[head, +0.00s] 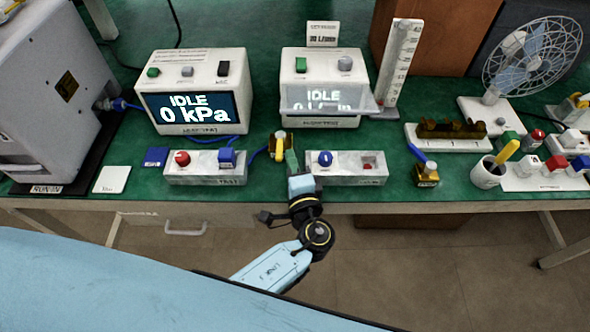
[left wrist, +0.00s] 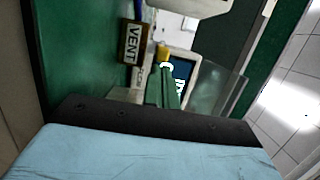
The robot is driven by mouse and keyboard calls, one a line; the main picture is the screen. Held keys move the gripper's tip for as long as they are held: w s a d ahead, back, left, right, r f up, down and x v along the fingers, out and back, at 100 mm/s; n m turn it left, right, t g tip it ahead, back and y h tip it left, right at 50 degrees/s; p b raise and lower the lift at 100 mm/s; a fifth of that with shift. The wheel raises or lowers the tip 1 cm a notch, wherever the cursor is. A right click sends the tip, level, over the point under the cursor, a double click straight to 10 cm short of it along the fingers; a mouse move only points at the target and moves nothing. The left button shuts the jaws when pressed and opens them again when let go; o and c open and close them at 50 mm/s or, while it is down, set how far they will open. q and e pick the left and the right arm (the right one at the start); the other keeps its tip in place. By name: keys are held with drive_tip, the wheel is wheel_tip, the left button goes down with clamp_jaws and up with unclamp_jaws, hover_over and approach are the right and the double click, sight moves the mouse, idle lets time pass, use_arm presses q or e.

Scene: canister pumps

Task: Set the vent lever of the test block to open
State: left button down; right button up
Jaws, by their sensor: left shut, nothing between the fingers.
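A brass vent block with a yellow lever (head: 279,146) stands between two pale blocks on the green bench. In the left wrist view its dark face reads VENT (left wrist: 133,43), and a yellow part (left wrist: 163,53) shows beside it. My left gripper (head: 291,162) is shut and empty, with its green fingers close to the lever on its right side in the head view. The fingers also show in the left wrist view (left wrist: 163,88), close to the yellow part. I cannot tell whether they touch. The lever's exact angle is too small to read. My right gripper is not in view.
The left pale block (head: 205,178) carries a red knob and a blue connector. The right pale block (head: 345,178) carries a blue knob. Behind stand the kPa display unit (head: 190,90), showing IDLE, and another tester (head: 320,85). A cup (head: 488,174) stands right.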

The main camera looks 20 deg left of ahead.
sight(277, 160)
use_arm(q)
drive_tip(key=shift+s+a+m+t+h, duration=0.2)
drive_tip(key=shift+a+m+t+h, duration=0.35)
drive_tip(key=shift+m+h, duration=0.35)
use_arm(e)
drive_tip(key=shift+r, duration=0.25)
use_arm(q)
drive_tip(key=shift+s+a+h+p, duration=0.15)
drive_tip(key=shift+a+h+p, duration=0.15)
drive_tip(key=shift+h, duration=0.4)
drive_tip(key=m+h, duration=0.1)
drive_tip(key=a+m+h, duration=0.1)
drive_tip(key=t+h, duration=0.1)
drive_tip(key=shift+s+a+m+h+b, duration=0.25)
drive_tip(key=shift+s+m+h+b, duration=0.05)
drive_tip(key=shift+m+b, duration=0.1)
drive_tip(key=shift+a+b, duration=0.3)
drive_tip(key=shift+a, duration=0.3)
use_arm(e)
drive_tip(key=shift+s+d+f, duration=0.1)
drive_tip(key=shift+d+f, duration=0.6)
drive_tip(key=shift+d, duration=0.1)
